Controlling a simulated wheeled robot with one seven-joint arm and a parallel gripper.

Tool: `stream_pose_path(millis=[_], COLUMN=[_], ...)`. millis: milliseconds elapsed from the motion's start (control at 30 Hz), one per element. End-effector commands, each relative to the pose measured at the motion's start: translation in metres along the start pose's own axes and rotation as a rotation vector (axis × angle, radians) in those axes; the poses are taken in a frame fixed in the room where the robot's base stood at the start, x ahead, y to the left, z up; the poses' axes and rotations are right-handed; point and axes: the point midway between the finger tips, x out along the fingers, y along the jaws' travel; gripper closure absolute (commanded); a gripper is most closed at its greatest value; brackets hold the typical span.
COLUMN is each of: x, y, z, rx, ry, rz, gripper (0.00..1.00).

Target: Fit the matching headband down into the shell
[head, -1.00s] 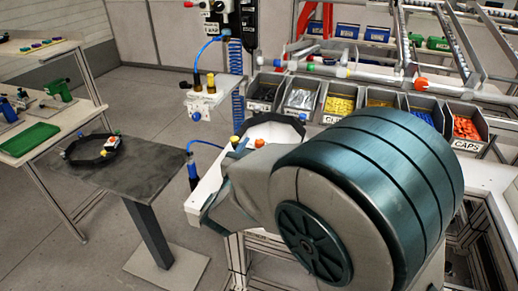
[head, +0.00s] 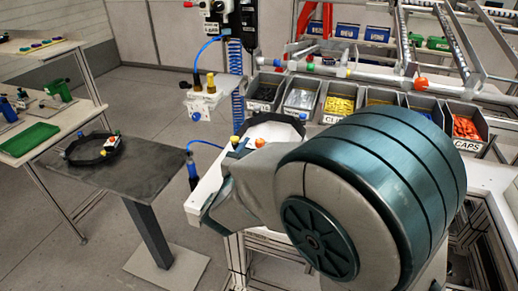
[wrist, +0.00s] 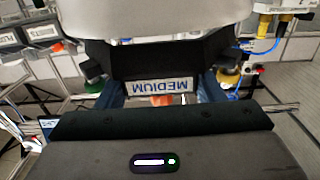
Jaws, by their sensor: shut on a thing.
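In the wrist view my gripper (wrist: 160,97) is shut on a black headband (wrist: 130,65) with a white label reading MEDIUM upside down in the picture. A pale grey rounded surface (wrist: 165,18), apparently the shell, lies directly above the band in the picture. I cannot tell whether the band is inside it or only against it. In the head view my arm hides the gripper. A white and black rounded thing (head: 272,128) shows partly behind the arm. Another black ring-shaped headband (head: 92,150) with coloured tabs lies on the grey pedestal table.
The pedestal table (head: 150,178) stands at left, apart from the white bench (head: 205,200). Bins (head: 297,98) of small parts line the back. A fixture with yellow knobs (head: 203,100) and a blue hose stands behind the bench. Open floor lies between.

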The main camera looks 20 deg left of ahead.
Motion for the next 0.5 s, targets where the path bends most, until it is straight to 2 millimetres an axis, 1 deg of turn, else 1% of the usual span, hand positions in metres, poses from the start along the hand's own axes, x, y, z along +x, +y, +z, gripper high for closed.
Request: stream_pose_path(millis=[233, 500], x=[0.0, 0.0001], y=[-0.0001, 0.0], z=[0.0007, 0.0074], rx=[0.0, 0.0], ry=[0.001, 0.001], rz=[0.0, 0.0], gripper=[0.63, 0.63])
